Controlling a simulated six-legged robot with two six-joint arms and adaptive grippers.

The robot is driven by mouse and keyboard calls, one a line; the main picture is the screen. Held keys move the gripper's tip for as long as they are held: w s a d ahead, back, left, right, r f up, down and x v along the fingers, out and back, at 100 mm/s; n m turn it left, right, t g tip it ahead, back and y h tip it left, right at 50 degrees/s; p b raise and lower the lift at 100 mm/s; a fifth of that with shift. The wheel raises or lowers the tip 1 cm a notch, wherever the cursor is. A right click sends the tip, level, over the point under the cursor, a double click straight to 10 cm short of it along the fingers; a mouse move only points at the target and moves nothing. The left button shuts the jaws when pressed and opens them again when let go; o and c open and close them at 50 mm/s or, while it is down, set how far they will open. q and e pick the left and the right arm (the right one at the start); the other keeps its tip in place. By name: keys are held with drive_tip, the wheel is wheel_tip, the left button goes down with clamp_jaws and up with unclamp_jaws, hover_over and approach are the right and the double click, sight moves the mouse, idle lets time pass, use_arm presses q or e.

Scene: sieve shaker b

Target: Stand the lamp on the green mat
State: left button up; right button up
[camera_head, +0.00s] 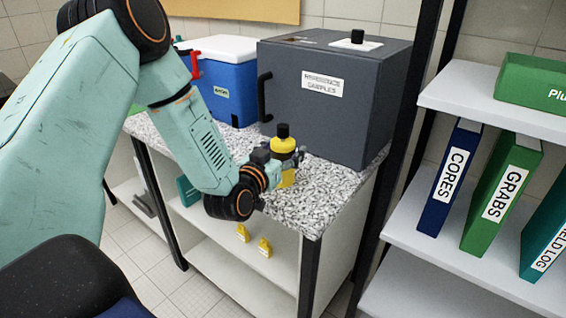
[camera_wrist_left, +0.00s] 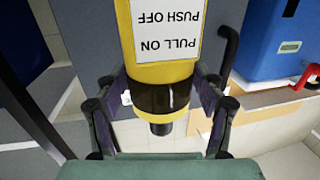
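The lamp (camera_head: 285,165) is yellow with a black knob on top and stands upright at the granite counter, in front of the grey cabinet. In the left wrist view the lamp (camera_wrist_left: 160,76) appears upside down, with a white label reading PULL ON PUSH OFF and a dark band. My left gripper (camera_head: 290,157) is at the lamp's upper part. In the left wrist view its fingers (camera_wrist_left: 160,97) lie against both sides of the dark band, shut on it. Whether the base touches the counter is unclear. My right gripper is not in view.
The grey cabinet (camera_head: 335,100) labelled REFERENCE SAMPLES and a blue cooler (camera_head: 228,88) stand behind the lamp on the granite counter (camera_head: 325,190). Two small yellow things (camera_head: 265,247) sit below the counter.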

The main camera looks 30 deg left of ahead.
use_arm(q)
drive_tip(key=shift+s+r, duration=0.1)
drive_tip(key=shift+s, duration=0.05)
drive_tip(key=c, duration=1.2)
clamp_jaws()
